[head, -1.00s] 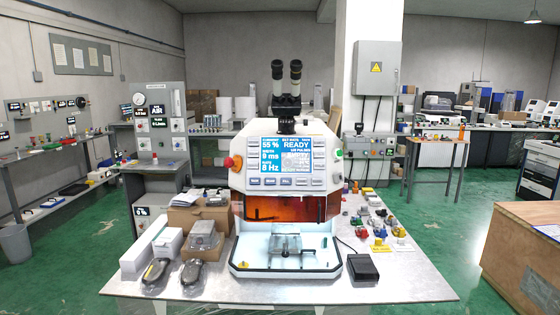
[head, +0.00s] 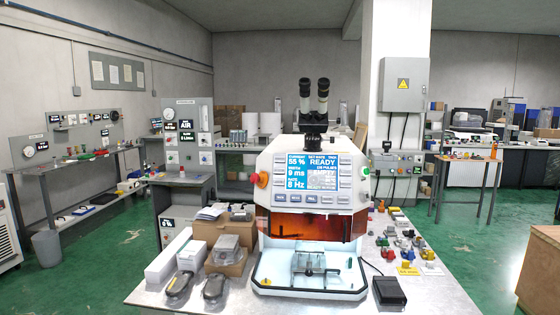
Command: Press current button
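A white benchtop machine (head: 262,225) with a binocular eyepiece on top stands on the table ahead. Its blue screen (head: 312,172) shows "READY", "55 %", "9 ms" and "8 Hz"; the top left field with 55 % appears to be the current. Columns of small buttons flank the screen, and a row of buttons (head: 311,197) runs below it. Their labels are too small to read, so I cannot tell which is the current button. A red knob (head: 255,178) is on the machine's left side. Neither of my grippers is in view.
The metal table (head: 440,296) carries boxes (head: 168,257) and two grey handheld devices (head: 214,287) to the left. A black pedal (head: 389,291) and several small coloured parts (head: 405,250) lie to the right.

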